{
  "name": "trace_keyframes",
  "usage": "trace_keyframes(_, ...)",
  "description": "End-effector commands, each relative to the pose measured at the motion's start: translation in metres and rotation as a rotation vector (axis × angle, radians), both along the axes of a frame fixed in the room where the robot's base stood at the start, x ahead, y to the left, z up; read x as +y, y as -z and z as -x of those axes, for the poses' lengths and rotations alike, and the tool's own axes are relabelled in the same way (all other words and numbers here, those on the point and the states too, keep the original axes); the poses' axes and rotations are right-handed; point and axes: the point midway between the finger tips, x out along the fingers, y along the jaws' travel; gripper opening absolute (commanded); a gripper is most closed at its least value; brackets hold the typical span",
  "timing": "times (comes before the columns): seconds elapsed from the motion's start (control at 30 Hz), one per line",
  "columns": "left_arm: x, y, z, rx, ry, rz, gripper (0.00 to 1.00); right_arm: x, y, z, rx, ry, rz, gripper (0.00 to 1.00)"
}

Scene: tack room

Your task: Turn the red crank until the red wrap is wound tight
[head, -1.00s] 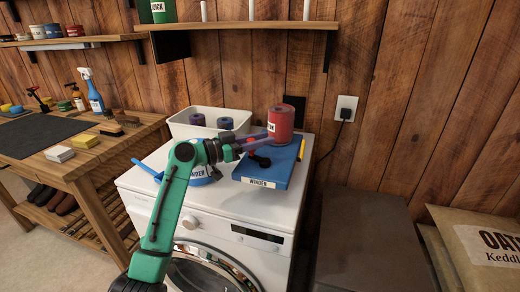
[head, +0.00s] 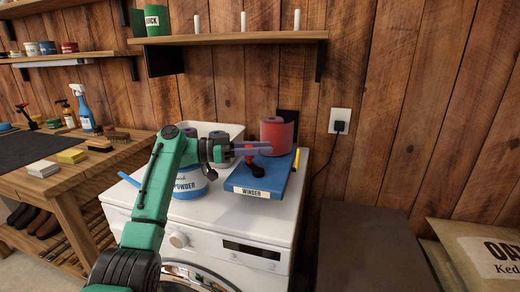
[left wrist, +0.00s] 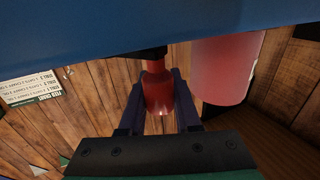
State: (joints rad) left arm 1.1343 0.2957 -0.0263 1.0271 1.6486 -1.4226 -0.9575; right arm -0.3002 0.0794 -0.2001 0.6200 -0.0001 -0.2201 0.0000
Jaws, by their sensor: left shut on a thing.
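The blue winder (head: 263,183) lies on the white washing machine, its label facing front. The red wrap (head: 278,136) is a thick upright red roll at its back; it also shows in the left wrist view (left wrist: 225,70). The red crank (head: 252,151) sits on a black mount at the winder's front. My left gripper (head: 250,149) is shut on the crank's red handle, with a finger on each side of it in the left wrist view (left wrist: 158,92). I cannot tell how tight the wrap is. My right gripper is not in view.
A white bin (head: 232,130) holding dark rolls stands behind my left arm. A blue powder tub (head: 190,186) is left of the winder. A yellow item (head: 296,160) lies to its right. A wooden shelf (head: 230,40) runs above. A bench (head: 60,180) stands left.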

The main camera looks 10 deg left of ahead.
Motion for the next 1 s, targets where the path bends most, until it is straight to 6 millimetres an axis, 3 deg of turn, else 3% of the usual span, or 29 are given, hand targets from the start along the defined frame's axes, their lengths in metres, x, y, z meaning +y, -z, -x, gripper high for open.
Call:
trace_keyframes(0.13, 0.000, 0.000, 0.000, 0.000, -0.001, -0.001, 0.00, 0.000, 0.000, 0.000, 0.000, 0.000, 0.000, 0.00)
trace_keyframes(0.17, 0.000, 0.000, 0.000, 0.000, -0.001, -0.001, 0.39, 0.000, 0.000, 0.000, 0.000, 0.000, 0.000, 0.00)
trace_keyframes(0.2, 0.000, 0.000, 0.000, 0.000, -0.001, -0.001, 0.54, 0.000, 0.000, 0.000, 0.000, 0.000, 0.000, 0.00)
trace_keyframes(0.23, 0.000, 0.000, 0.000, 0.000, -0.001, -0.001, 0.62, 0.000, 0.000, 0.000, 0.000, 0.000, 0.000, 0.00)
trace_keyframes(0.73, 0.000, -0.005, 0.000, -0.002, -0.002, -0.002, 0.62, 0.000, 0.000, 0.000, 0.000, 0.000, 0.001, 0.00)
trace_keyframes(0.87, 0.000, -0.023, 0.000, -0.003, -0.002, -0.001, 0.62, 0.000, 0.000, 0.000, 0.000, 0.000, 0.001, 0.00)
trace_keyframes(1.0, 0.000, -0.061, 0.000, -0.005, -0.001, -0.001, 0.62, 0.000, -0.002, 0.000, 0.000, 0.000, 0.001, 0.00)
